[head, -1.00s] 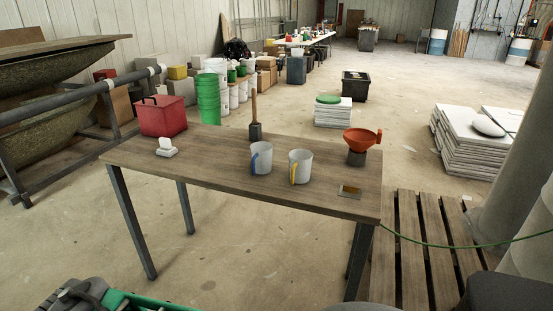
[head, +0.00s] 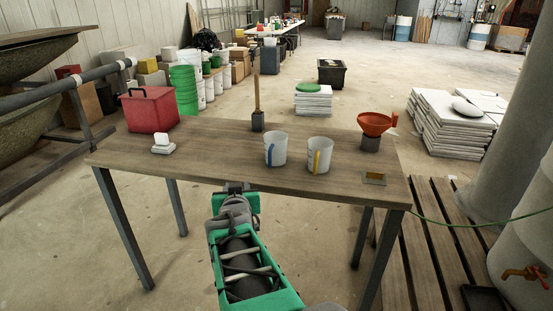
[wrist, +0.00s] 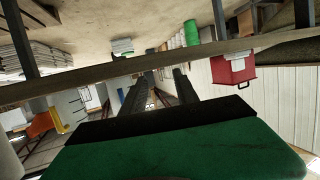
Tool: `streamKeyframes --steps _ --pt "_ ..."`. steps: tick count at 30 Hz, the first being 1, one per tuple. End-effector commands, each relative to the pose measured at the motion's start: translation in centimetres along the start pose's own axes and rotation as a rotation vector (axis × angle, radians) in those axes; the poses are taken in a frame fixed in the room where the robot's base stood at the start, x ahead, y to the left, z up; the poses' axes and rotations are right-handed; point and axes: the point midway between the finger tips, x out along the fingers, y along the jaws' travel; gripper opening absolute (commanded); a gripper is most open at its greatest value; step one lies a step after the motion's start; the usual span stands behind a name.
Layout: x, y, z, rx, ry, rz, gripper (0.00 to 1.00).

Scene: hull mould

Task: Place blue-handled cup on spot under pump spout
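The blue-handled cup (head: 279,149) is a pale cup standing upright on the wooden table (head: 215,165), its blue handle facing front-left. A similar cup with a yellow handle (head: 321,153) stands to its right. My gripper (head: 237,187) is at the table's front edge, in front and to the left of the blue-handled cup and apart from it. In the wrist view, the two dark fingers (wrist: 161,88) are spread with nothing between them. I cannot clearly identify a pump spout. A small brass-coloured plate (head: 374,178) lies at the table's front right.
A red box (head: 150,108) and white object (head: 162,144) stand on the left of the table. An upright wooden-handled tool (head: 257,108) is behind the cups. An orange funnel (head: 374,123) is on the right. A pallet (head: 450,230) and tapped barrel (head: 528,245) flank the table's right.

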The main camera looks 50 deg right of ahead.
Motion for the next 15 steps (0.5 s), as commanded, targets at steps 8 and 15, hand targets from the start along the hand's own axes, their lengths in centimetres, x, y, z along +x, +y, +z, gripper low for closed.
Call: streamKeyframes --steps 8,15 --pt "1.4 9.8 -5.0 0.029 0.308 0.184 0.36" --pt "4.9 9.8 -5.7 0.029 0.305 0.179 0.36"
